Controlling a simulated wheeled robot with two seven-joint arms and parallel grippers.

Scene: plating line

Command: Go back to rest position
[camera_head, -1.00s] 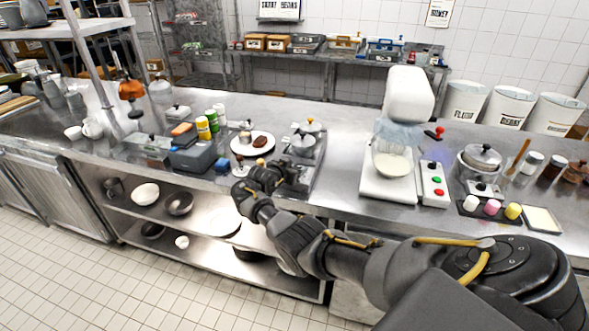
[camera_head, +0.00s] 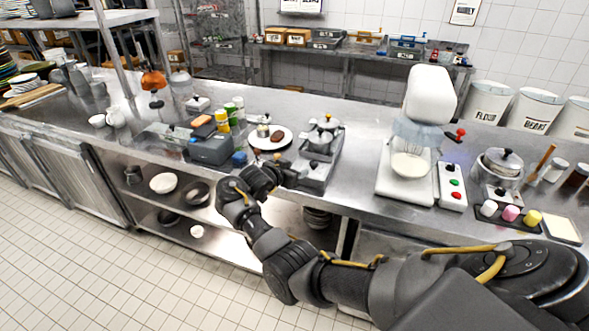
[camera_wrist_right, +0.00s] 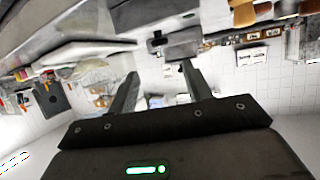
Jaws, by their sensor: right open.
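My right arm reaches in from the lower right of the head view. Its gripper (camera_head: 287,171) is at the front edge of the counter, near the plate and the stove. In the right wrist view the two fingers of the right gripper (camera_wrist_right: 157,95) stand wide apart with nothing between them. My left gripper is not in view.
The steel counter (camera_head: 340,206) holds a white plate (camera_head: 284,143) with food, a stove with pots (camera_head: 323,140), a grey box (camera_head: 211,149) and a white mixer (camera_head: 428,95). An open shelf with bowls (camera_head: 163,183) is below. The tiled floor (camera_head: 95,270) at left is clear.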

